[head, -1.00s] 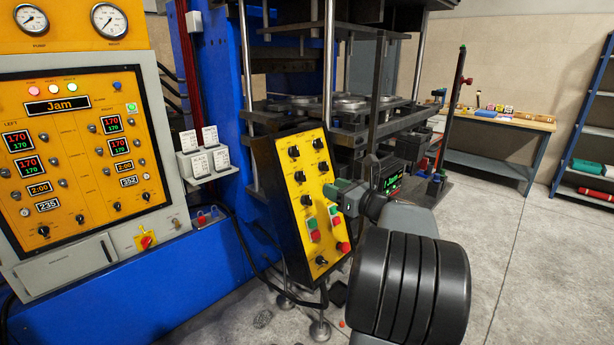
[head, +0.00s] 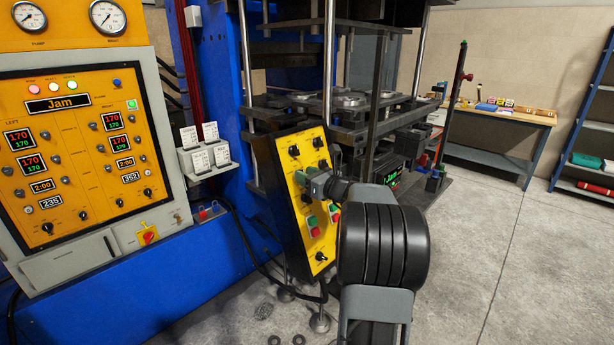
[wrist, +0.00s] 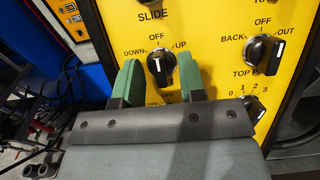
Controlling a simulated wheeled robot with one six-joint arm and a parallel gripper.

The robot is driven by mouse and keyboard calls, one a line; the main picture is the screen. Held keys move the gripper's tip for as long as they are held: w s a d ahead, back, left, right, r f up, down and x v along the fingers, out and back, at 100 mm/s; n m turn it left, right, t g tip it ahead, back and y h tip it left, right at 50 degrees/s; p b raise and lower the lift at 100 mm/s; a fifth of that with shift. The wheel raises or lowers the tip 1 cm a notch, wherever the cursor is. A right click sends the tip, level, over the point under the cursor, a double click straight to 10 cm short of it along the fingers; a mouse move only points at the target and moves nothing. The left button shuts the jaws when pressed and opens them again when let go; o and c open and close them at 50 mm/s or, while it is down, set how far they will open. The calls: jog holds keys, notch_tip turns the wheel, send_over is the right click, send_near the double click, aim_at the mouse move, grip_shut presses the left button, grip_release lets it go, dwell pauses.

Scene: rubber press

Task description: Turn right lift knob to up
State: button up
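The yellow control panel (head: 308,228) with black knobs stands in the middle of the head view. In the wrist view, a black knob (wrist: 160,69) has DOWN at its left, OFF above and UP at its right. Its white mark points up, about at OFF. The name below this knob is mostly hidden by my gripper. My gripper (wrist: 158,60) is open, with one green finger on each side of the knob and visible gaps between. In the head view my gripper (head: 303,180) is close to the panel and covers the second-row left knob.
A BACK/OUT knob (wrist: 264,53) is right of the fingers, with a numbered knob (wrist: 249,108) below it. Green and red buttons (head: 311,227) sit lower on the panel. Press columns stand behind. The floor at right is clear.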

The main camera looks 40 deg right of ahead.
grip_shut()
dwell(0.4)
jog(key=m+h+p, duration=0.1)
jog(key=m, duration=0.2)
jog(key=m+h+p, duration=0.1)
jog(key=m, duration=0.2)
jog(key=shift+a+r+m+h, duration=0.1)
jog(key=shift+r+m+h, duration=0.1)
jog(key=shift+m+h, duration=0.15)
jog(key=shift+m+g+h+p, duration=0.4)
jog(key=shift+m+h+p, duration=0.5)
jog(key=shift+m, duration=1.25)
jog(key=shift+c, duration=0.9)
grip_release()
jog(key=shift+o, duration=0.9)
jog(key=shift+f, duration=0.15)
